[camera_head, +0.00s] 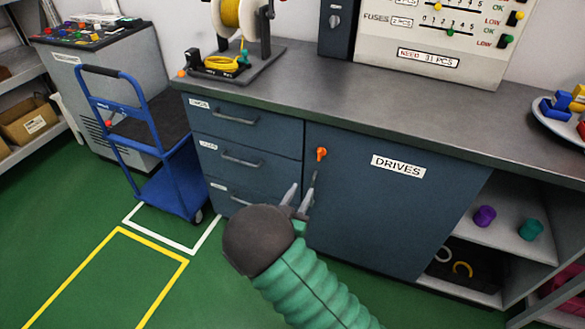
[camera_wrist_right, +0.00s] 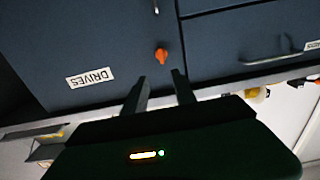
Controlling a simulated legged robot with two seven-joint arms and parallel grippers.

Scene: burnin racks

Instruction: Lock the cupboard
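The cupboard (camera_head: 385,210) is a dark blue door labelled DRIVES, and it looks closed. An orange key or knob (camera_head: 321,154) sits at its upper left; it also shows in the right wrist view (camera_wrist_right: 161,55). My right gripper (camera_head: 304,185) is in front of the door's left edge, below the orange key in the head view. In the right wrist view its two fingers (camera_wrist_right: 158,86) are apart with nothing between them, and the orange key lies just beyond the tips. The door's handle is mostly hidden behind the gripper. My left gripper is not in view.
Drawers (camera_head: 245,145) with bar handles are left of the door. The grey worktop (camera_head: 390,110) above carries a yellow spool (camera_head: 239,14) and a plate (camera_head: 553,120) of parts. An open shelf (camera_head: 500,232) is at right. A blue cart (camera_head: 170,185) stands left on the green floor.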

